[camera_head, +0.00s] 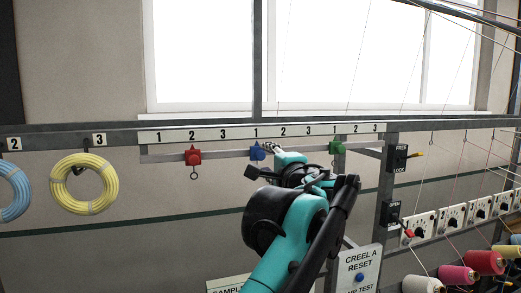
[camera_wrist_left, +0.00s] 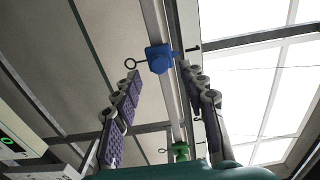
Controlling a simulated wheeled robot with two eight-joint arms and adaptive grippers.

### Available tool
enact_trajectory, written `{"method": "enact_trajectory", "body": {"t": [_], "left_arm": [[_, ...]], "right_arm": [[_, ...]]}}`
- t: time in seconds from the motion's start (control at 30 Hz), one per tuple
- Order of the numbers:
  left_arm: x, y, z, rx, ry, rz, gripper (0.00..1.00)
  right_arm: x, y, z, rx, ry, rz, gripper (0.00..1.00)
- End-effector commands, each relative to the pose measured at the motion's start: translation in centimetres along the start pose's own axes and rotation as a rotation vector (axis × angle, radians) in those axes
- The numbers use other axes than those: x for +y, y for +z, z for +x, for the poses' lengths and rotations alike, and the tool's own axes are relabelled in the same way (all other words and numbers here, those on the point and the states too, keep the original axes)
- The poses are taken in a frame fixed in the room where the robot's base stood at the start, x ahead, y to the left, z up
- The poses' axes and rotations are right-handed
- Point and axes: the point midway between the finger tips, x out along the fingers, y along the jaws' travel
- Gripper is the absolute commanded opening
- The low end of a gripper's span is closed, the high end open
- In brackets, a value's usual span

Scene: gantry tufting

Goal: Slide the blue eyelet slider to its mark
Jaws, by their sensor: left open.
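The blue eyelet slider (camera_head: 257,152) sits on the horizontal rail (camera_head: 225,154) under the middle scale's "1" on the number strip (camera_head: 207,134). In the left wrist view the slider (camera_wrist_left: 158,58) shows just beyond the fingertips, its dark eyelet ring sticking out to the left. My left gripper (camera_head: 271,148) is just right of the slider in the head view, partly hidden by its own arm. In the wrist view its two fingers (camera_wrist_left: 160,76) are spread, one on each side of the rail, with nothing held. I cannot tell whether a finger touches the slider. My right gripper is not in view.
A red slider (camera_head: 193,155) sits left under a "2" and a green slider (camera_head: 335,147) right under a "1". Yellow (camera_head: 62,199) and blue (camera_head: 13,188) coils hang at left. A FREE/LOCK switch (camera_head: 397,158), dials (camera_head: 452,217) and thread spools (camera_head: 458,275) are at right.

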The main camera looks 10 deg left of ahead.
Motion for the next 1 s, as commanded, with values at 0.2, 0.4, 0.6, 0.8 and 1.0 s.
{"method": "enact_trajectory", "body": {"t": [0.2, 0.4, 0.6, 0.8, 1.0], "left_arm": [[-0.1, 0.1, 3.8, -0.003, 0.001, -0.001, 0.42], [0.0, 0.1, 5.4, -0.001, 0.002, -0.001, 0.42], [0.1, 0.1, 5.6, 0.0, 0.002, -0.001, 0.42], [0.1, 0.1, 5.6, 0.0, 0.002, -0.002, 0.11], [0.1, 0.1, 5.6, 0.0, 0.003, -0.002, 0.0]], "right_arm": [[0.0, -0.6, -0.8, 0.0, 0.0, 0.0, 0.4], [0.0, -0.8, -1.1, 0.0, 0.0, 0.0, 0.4], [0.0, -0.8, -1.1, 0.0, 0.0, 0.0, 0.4], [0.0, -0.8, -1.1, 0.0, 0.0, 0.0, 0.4], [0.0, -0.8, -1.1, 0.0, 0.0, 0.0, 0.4]]}}
